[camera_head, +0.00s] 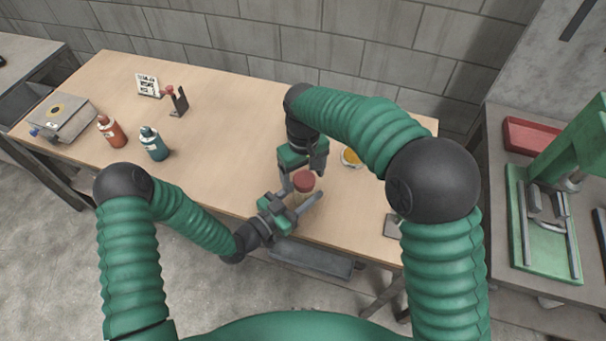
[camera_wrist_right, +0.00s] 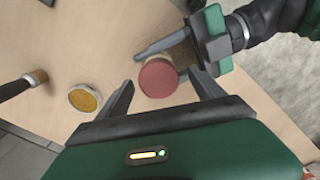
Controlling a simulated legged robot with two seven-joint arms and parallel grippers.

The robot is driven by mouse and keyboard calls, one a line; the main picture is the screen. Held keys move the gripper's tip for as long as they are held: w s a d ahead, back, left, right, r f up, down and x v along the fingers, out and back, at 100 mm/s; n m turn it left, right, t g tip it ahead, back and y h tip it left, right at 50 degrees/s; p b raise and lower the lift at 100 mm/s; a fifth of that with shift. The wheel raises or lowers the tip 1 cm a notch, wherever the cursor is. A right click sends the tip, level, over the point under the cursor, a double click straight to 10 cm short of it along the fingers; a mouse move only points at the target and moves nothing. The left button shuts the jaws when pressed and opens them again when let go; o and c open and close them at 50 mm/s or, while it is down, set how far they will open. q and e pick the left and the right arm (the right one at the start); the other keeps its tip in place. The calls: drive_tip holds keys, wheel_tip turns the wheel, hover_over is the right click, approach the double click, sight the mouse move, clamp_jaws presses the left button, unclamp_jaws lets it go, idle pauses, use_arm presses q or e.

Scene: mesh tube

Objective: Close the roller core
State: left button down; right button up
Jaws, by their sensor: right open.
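The roller core (camera_wrist_right: 183,52) is a short brown tube with a round red end (camera_wrist_right: 158,78) facing my right wrist camera. The red end also shows in the head view (camera_head: 304,181). My left gripper (camera_head: 299,190) has its fingers on either side of the core; whether they press on it is unclear. It also shows in the right wrist view (camera_wrist_right: 185,55). My right gripper (camera_head: 306,171) is above the core. In the right wrist view its fingers (camera_wrist_right: 165,93) are apart, with the red end between and beyond them; contact is not clear.
A yellow round piece (camera_head: 351,157) lies on the wooden table (camera_head: 225,110) right of my right gripper. Red (camera_head: 111,131) and teal (camera_head: 153,144) bottles, a grey device (camera_head: 62,119) and a small stand (camera_head: 180,102) are at the left. The middle-left tabletop is clear.

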use_arm(q)
drive_tip(key=c, duration=0.6)
unclamp_jaws()
use_arm(e)
wheel_tip(320, 180, up, 12)
use_arm(q)
drive_tip(key=shift+o, duration=0.2)
drive_tip(key=shift+a, duration=0.1)
use_arm(e)
drive_tip(key=shift+f, duration=0.1)
use_arm(q)
drive_tip(key=v, duration=1.6)
drive_tip(key=shift+s+a+b, duration=0.2)
drive_tip(key=shift+a+b, duration=0.15)
drive_tip(key=shift+b, duration=0.1)
use_arm(e)
drive_tip(key=shift+f, duration=0.45)
